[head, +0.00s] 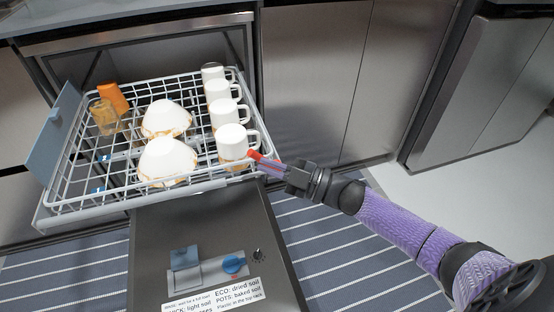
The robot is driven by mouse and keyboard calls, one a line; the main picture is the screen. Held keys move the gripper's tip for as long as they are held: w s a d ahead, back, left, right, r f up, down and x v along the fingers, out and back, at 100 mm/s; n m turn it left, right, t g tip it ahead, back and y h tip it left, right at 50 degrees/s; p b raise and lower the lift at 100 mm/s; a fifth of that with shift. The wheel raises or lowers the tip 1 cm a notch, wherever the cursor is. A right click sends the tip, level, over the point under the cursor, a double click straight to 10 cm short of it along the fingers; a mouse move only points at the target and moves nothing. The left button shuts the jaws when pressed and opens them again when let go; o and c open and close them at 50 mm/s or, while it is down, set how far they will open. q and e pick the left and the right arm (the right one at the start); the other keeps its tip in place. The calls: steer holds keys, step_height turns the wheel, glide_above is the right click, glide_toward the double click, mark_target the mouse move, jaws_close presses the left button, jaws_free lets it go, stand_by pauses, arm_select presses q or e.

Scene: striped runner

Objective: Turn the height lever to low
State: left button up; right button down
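The pulled-out dish rack (113,203) is a white wire basket with a grey front edge. A small red piece (255,155), perhaps the height lever's tip, shows at the rack's right side by the nearest white mug. My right gripper (271,166) reaches in from the right, with its fingers at this red piece. The fingers are small and partly hidden, so I cannot tell whether they are closed on it. No low or high marking is readable there. My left gripper is not in view.
White mugs (232,142) line the rack's right side, close to my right gripper. Two white soiled bowls (167,160) and orange cups (112,97) stand left of them. Below is the open door (160,228) with a blue knob (233,265) and labels. Striped runner (335,245) lies around it.

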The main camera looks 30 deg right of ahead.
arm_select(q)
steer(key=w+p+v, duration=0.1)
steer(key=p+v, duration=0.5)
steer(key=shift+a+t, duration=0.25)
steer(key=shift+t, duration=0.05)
arm_select(e)
steer(key=n+g+h, duration=0.1)
steer(key=a+f+n+g+h, duration=0.1)
steer(key=n+g+h, duration=0.1)
steer(key=shift+w+a+f+g, duration=0.2)
steer(key=shift+a+f+g, duration=0.1)
steer(key=shift+a, duration=0.1)
arm_select(q)
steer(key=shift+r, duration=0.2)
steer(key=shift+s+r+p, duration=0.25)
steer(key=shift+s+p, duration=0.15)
steer(key=shift+p, duration=0.05)
arm_select(e)
steer(key=shift+a+f+n+h, duration=0.1)
steer(key=shift+f+n+h, duration=0.1)
steer(key=shift+n+h, duration=0.15)
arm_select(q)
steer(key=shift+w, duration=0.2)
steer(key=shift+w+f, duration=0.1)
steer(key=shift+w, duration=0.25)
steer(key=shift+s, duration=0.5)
